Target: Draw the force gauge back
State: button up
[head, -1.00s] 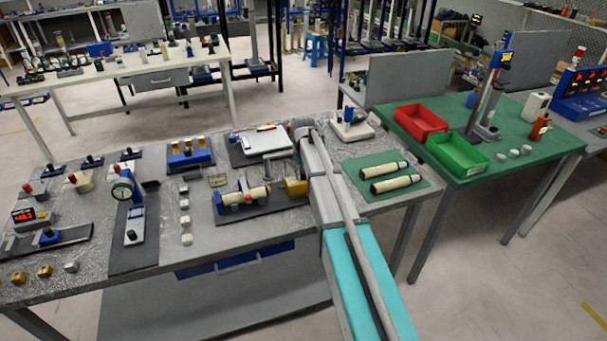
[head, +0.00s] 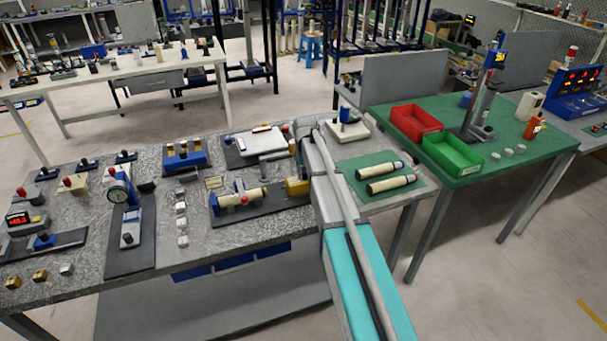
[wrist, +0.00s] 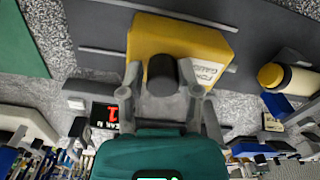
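The force gauge is a yellow block with a white label, seen in the wrist view (wrist: 205,40) and in the head view (head: 297,187). A dark round knob (wrist: 161,75) stands up from it. My gripper (wrist: 161,82) has one finger on each side of this knob, close against it, and appears shut on it. In the head view my arm hides the fingers. A cream cylinder (wrist: 292,78) lies in a fixture facing the gauge, with a gap between them. In the head view the cylinder (head: 243,198) lies left of the gauge.
A dark base plate (head: 275,208) lies under fixture and gauge. A green mat (head: 405,190) with two cream cylinders is to the right. Bare bench top shows in front.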

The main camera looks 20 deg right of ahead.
jog(key=o, duration=0.3)
jog(key=shift+d, duration=0.2)
jog(key=shift+o, duration=0.2)
jog(key=shift+a, duration=0.25)
jog(key=shift+s+a, duration=0.1)
jog(key=shift+a, duration=0.8)
jog(key=shift+a+r+p, duration=0.15)
jog(key=shift+r+p, duration=0.25)
jog(key=shift+p, duration=0.05)
notch_tip(320, 180, up, 13)
jog(key=p, duration=1.3)
jog(key=s+a+f+m+b, duration=0.2)
jog(key=s, duration=1.1)
jog(key=s+a+f+m+b, duration=0.2)
jog(key=s+f+b, duration=0.1)
jog(key=s, duration=1.1)
jog(key=shift+s+a, duration=0.25)
jog(key=shift+a, duration=0.1)
jog(key=shift+f, duration=0.1)
